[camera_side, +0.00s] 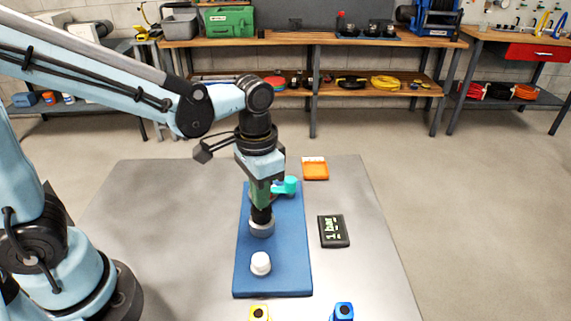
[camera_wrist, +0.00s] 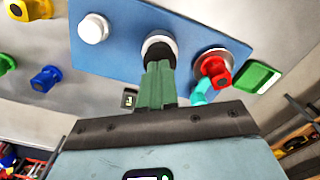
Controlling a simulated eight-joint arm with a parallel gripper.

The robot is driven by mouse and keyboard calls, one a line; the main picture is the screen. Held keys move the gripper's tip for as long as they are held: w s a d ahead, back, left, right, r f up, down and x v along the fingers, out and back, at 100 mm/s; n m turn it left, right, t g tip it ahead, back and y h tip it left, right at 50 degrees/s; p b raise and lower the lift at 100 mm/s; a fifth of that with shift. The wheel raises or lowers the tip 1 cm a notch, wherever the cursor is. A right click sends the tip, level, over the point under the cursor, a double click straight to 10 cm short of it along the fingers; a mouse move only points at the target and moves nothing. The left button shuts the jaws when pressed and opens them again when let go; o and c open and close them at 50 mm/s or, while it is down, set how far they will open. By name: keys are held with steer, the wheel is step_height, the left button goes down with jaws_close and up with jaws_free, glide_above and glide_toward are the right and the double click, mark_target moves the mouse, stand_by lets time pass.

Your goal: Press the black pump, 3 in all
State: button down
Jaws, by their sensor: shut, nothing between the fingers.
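The blue board (camera_side: 243,262) lies on the grey table and also shows in the wrist view (camera_wrist: 120,50). On its middle is the black pump (camera_side: 262,215) in a round grey collar (camera_side: 262,230). My gripper (camera_side: 262,204) points straight down over it, its green fingers shut with nothing between them. In the wrist view my fingertips (camera_wrist: 158,62) meet the black part inside the pale collar (camera_wrist: 150,40). The fingers hide most of the pump, and I cannot tell whether it is pushed down.
A white knob (camera_side: 260,263) stands nearer the camera on the board. A red knob (camera_wrist: 213,68) and turquoise lever (camera_side: 287,185) are beyond the pump. A display reading "1 bar" (camera_side: 333,231) and an orange tray (camera_side: 315,169) lie right. Yellow (camera_side: 259,313) and blue (camera_side: 343,312) pieces stand in front.

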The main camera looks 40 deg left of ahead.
steer(key=shift+f, duration=0.1)
steer(key=shift+f, duration=0.95)
steer(key=shift+r, duration=1.05)
steer(key=shift+f, duration=0.15)
steer(key=shift+f, duration=0.9)
steer(key=shift+r, duration=1.05)
